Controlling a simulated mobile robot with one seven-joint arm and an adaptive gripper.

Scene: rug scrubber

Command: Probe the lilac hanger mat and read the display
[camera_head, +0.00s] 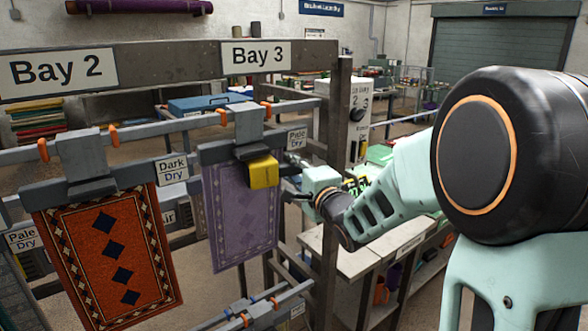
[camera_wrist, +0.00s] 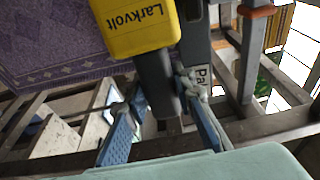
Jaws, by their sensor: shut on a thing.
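The lilac mat (camera_head: 240,215) hangs from a grey clamp on the Bay 3 rail; its purple patterned face fills the upper left of the wrist view (camera_wrist: 45,45). A yellow meter (camera_head: 264,172) marked "Larkvolt" is at the mat's upper right, just under the clamp; it also shows in the wrist view (camera_wrist: 140,25). My gripper (camera_head: 292,196) is beside the mat's right edge. In the wrist view my gripper (camera_wrist: 165,112) has its blue fingers on either side of the meter's dark grey handle. I cannot tell whether the meter's tip touches the mat. No display face is visible.
An orange-red mat (camera_head: 108,255) hangs in Bay 2 at left. Lower rails (camera_head: 255,312) run beneath the lilac mat. A bench (camera_head: 350,262) is at right.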

